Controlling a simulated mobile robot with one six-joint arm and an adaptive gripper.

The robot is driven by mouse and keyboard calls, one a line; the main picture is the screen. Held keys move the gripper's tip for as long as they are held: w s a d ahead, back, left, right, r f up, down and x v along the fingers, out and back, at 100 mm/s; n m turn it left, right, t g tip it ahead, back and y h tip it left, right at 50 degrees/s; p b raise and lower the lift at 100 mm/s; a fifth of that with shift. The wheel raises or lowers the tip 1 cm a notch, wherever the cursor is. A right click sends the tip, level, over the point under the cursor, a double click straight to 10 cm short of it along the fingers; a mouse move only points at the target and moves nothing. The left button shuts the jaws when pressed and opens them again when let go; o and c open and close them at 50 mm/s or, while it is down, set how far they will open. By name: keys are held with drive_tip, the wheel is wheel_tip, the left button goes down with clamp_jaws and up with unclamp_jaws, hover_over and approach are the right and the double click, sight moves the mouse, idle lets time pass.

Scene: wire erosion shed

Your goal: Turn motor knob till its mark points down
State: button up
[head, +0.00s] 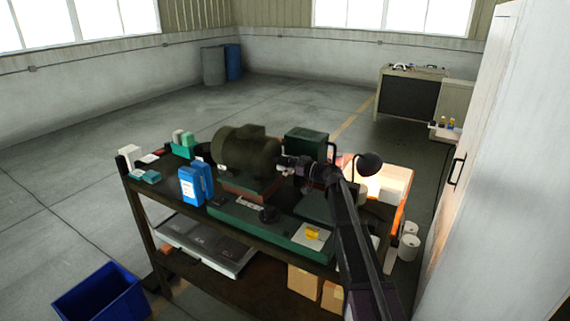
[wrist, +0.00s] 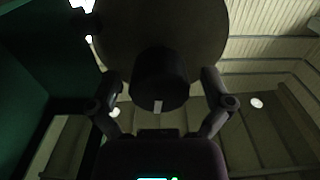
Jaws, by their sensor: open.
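In the wrist view a dark round knob (wrist: 158,78) stands out from the face of a larger round brown-grey body (wrist: 205,28). A short pale mark (wrist: 158,105) shows at the knob's lower edge in that picture. My gripper (wrist: 160,82) is open, with one finger on each side of the knob and a visible gap on both sides. In the head view the dark motor (head: 240,150) stands on the bench, and my gripper (head: 292,163) is at its right end. The knob is hidden there.
The workbench (head: 150,225) also carries blue boxes (head: 191,186), a dark green box (head: 306,144) behind my gripper and a long green base (head: 285,231) in front. A round black lamp head (head: 369,164) is close to my arm. A pale cabinet (head: 500,160) stands at right.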

drive_tip(key=c, duration=1.1)
